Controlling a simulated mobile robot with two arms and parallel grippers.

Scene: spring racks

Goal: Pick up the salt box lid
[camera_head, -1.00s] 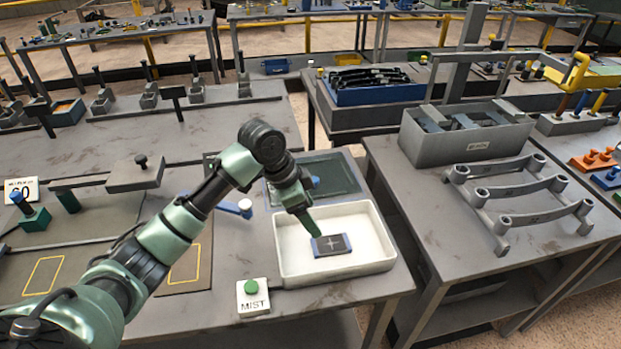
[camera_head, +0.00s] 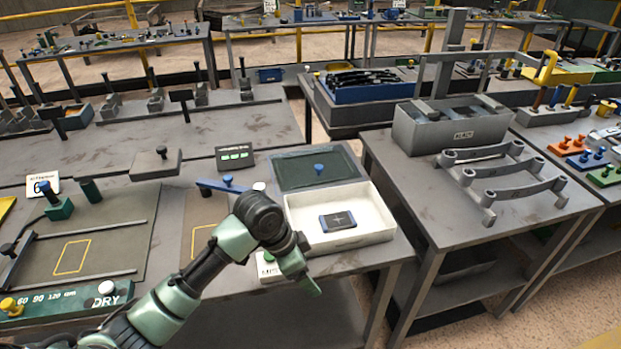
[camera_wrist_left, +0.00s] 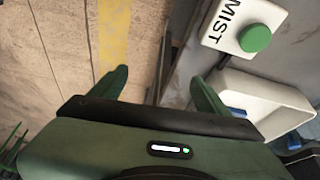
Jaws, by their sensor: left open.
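The likely salt box lid (camera_head: 290,172) is a flat dark grey-green panel with a blue knob. In the head view it lies directly behind the open white box (camera_head: 375,222). A dark block with a blue edge and a pale cross (camera_head: 338,221) lies inside the box. My left gripper (camera_head: 307,287) is empty and hangs at the table's front edge, in front of the box and well apart from the lid. In the left wrist view its green fingers (camera_wrist_left: 160,88) are spread, with the box at right and the lid out of sight. My right gripper is not in view.
A MIST button box (camera_wrist_left: 251,30) stands beside the white box, partly hidden by my arm in the head view. A blue-handled tool (camera_head: 222,185) and a dark display (camera_head: 235,157) stand left of the lid. A side table with a grey rack (camera_head: 505,170) is at right.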

